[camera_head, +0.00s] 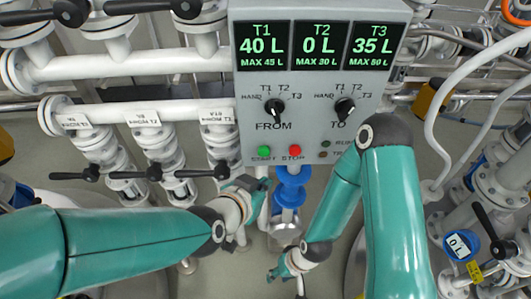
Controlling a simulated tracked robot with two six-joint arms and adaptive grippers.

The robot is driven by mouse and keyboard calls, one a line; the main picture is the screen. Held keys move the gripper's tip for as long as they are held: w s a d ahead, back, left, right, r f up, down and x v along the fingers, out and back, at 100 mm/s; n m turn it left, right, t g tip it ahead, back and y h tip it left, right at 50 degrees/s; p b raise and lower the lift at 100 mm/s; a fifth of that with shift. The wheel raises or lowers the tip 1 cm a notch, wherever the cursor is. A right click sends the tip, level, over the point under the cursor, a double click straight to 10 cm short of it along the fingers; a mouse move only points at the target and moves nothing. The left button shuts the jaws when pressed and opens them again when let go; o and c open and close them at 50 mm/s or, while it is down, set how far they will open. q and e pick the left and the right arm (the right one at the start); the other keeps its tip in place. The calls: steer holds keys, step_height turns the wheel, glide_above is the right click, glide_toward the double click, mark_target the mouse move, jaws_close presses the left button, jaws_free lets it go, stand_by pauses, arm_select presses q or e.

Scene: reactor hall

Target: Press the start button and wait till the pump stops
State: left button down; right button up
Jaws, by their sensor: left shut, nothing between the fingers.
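The grey control panel (318,88) stands upright at top centre. Its green start button (264,152) is at the lower left, next to the red stop button (295,152). My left gripper (250,184) is shut and empty, just below the start button in the picture; I cannot tell whether it touches the panel. The displays read T1 40 L, T2 0 L and T3 35 L. The run lamp (325,143) looks dark. My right gripper (278,272) hangs low at centre, away from the panel; its finger opening is unclear.
The FROM knob (274,107) and TO knob (345,107) sit above the buttons. White pipes with black-handled valves (140,170) crowd the left.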

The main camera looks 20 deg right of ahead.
arm_select(q)
glide_toward(271, 156)
steer(key=shift+w+d+f, duration=0.2)
steer(key=shift+d+f, duration=0.3)
steer(key=shift+f, duration=0.2)
steer(key=shift+w+d+f, duration=0.2)
steer(key=shift+d+f, duration=0.35)
steer(key=shift+f, duration=0.1)
stand_by(0.4)
steer(key=shift+w+d, duration=0.1)
steer(key=shift+w, duration=0.3)
steer(key=shift+w+d+r, duration=0.1)
steer(key=shift+w+d, duration=0.05)
steer(key=shift+w, duration=0.35)
stand_by(0.6)
steer(key=shift+s, duration=0.15)
steer(key=shift+s+a, duration=0.25)
steer(key=shift+s, duration=0.5)
steer(key=s, duration=0.2)
steer(key=s+a, duration=0.1)
steer(key=s, duration=0.1)
steer(key=shift+s+a, duration=0.2)
steer(key=shift+s, duration=0.2)
